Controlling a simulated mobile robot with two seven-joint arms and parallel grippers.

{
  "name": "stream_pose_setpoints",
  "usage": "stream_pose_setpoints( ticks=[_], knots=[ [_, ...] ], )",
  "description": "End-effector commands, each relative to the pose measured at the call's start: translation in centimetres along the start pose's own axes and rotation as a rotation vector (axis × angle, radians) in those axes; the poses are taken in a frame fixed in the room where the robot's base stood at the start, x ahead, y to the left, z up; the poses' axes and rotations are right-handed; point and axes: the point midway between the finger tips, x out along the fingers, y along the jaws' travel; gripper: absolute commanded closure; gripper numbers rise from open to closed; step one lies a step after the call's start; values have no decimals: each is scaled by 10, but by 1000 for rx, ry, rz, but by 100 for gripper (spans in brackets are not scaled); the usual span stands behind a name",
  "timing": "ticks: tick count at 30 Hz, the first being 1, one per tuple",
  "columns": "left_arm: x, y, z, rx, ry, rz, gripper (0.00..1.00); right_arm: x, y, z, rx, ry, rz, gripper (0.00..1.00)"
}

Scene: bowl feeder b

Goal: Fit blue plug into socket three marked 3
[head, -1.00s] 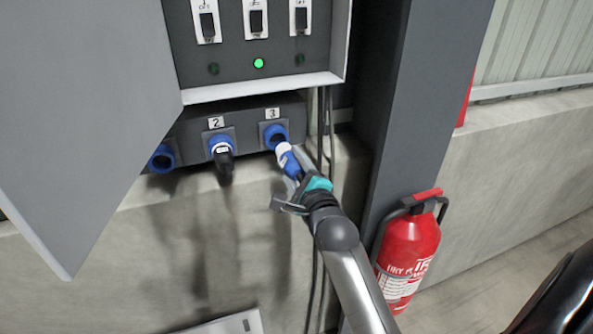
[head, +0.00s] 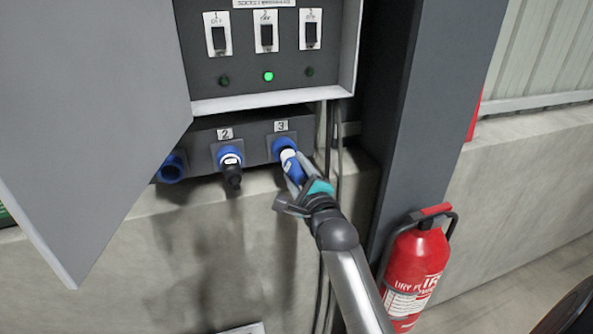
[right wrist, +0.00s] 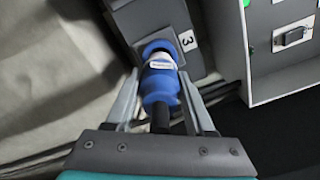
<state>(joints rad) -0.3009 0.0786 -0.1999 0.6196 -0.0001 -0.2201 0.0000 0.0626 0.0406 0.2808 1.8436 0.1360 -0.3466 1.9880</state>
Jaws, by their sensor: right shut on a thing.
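The blue plug (head: 294,167) with a white collar is held by my right gripper (head: 294,182), which is shut on it. Its front end is at the mouth of the blue socket three (head: 283,145), under the label 3 (head: 281,126). In the right wrist view the plug (right wrist: 159,84) lies between the fingers, in line with the socket (right wrist: 158,47), and the label 3 (right wrist: 187,40) is beside it. The white collar still shows; how deep the plug sits I cannot tell. My left gripper is not in view.
Socket two (head: 229,154) holds a black-bodied plug (head: 232,175). An uncovered blue socket (head: 171,168) is at the left. The grey cabinet door (head: 90,120) hangs open. Cables run beside socket three.

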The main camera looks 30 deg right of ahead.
Motion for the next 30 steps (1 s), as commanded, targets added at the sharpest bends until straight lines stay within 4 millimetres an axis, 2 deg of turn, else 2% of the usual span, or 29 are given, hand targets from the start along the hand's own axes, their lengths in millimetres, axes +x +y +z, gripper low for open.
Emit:
stream_pose_setpoints(
  ticks=[30],
  knots=[
    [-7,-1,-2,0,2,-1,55,1,0,0,1,0,-1,100]
  ],
)
